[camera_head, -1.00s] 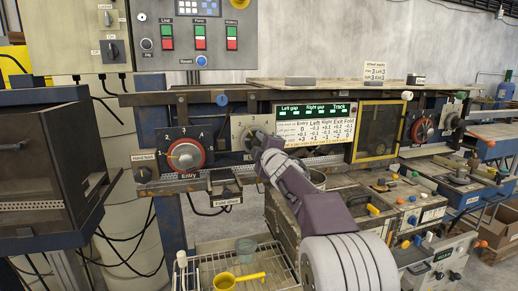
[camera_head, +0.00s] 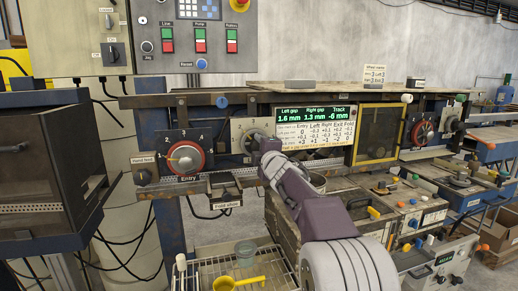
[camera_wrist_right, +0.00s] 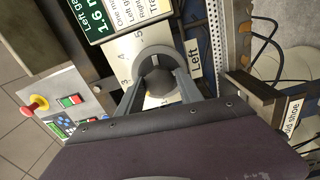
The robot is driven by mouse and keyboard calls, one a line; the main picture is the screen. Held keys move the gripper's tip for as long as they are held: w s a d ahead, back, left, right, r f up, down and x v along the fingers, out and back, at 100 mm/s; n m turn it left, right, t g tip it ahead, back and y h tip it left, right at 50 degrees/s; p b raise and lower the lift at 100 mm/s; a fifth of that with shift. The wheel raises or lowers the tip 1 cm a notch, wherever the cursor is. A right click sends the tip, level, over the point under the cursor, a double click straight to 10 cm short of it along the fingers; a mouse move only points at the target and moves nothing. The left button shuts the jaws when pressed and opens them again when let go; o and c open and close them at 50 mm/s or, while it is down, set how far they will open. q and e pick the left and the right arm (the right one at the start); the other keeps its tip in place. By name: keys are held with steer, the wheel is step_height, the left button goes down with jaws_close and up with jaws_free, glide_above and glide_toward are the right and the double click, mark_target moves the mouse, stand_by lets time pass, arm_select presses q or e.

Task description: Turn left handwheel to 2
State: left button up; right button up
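The left handwheel (camera_head: 254,136) is a grey round knob on a pale numbered plate beside the display, partly hidden by my right gripper (camera_head: 264,148) in the head view. In the right wrist view the handwheel (camera_wrist_right: 152,58) shows as a grey ring with a dark hub, next to a "Left" label (camera_wrist_right: 194,66). A small yellow mark sits by the hub on the side towards the 1. My right gripper's fingers (camera_wrist_right: 158,86) lie on either side of the hub; I cannot tell whether they press on it. My left gripper is not in view.
The display (camera_head: 314,113) reads left gap 1.6 mm, right gap 1.3 mm, track -6 mm. The red Entry handwheel (camera_head: 186,157) is to the left.

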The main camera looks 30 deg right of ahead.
steer(key=shift+o, duration=0.8)
steer(key=v, duration=0.9)
steer(key=shift+a, duration=0.1)
